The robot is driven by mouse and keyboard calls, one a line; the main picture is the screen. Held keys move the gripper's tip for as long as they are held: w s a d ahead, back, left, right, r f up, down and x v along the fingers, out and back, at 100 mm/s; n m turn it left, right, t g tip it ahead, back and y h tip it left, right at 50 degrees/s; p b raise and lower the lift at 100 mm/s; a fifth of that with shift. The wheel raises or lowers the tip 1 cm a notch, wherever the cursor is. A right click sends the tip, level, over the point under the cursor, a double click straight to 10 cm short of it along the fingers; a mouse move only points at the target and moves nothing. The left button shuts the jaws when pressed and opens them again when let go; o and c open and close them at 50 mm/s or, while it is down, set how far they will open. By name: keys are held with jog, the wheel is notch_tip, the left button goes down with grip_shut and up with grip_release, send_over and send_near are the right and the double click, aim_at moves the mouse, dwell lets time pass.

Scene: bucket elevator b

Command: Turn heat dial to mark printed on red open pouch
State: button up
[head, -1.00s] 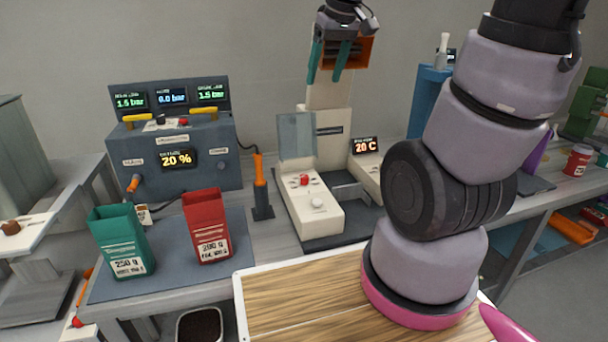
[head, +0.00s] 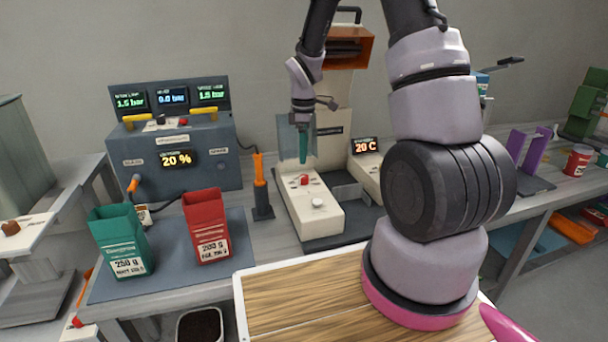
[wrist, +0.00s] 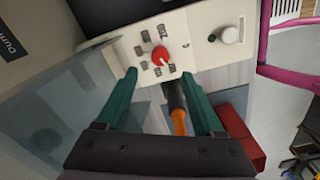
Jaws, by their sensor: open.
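The red heat dial (head: 304,180) sits on the white front panel of a cream machine (head: 312,208). In the wrist view the dial (wrist: 160,57) has printed marks around it, too small to read. My gripper (head: 303,158) points down just above the dial. In the wrist view my gripper (wrist: 159,75) has its green fingers apart, one on each side of the dial's line, nothing between them. The red open pouch (head: 205,222) stands upright on the mat at left; its white label reads about 200 g, with a smaller line I cannot read.
A white knob (head: 317,203) sits beside the dial. A display (head: 366,146) reads 20 C. A clear panel (head: 290,137) stands close to my gripper. A green pouch (head: 122,240) stands left of the red one. An orange-handled tool (head: 260,185) stands left of the machine.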

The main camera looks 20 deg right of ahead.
aim_at(304, 176)
notch_tip(304, 176, down, 8)
jog(key=shift+f, duration=0.1)
dwell(0.4)
grip_shut()
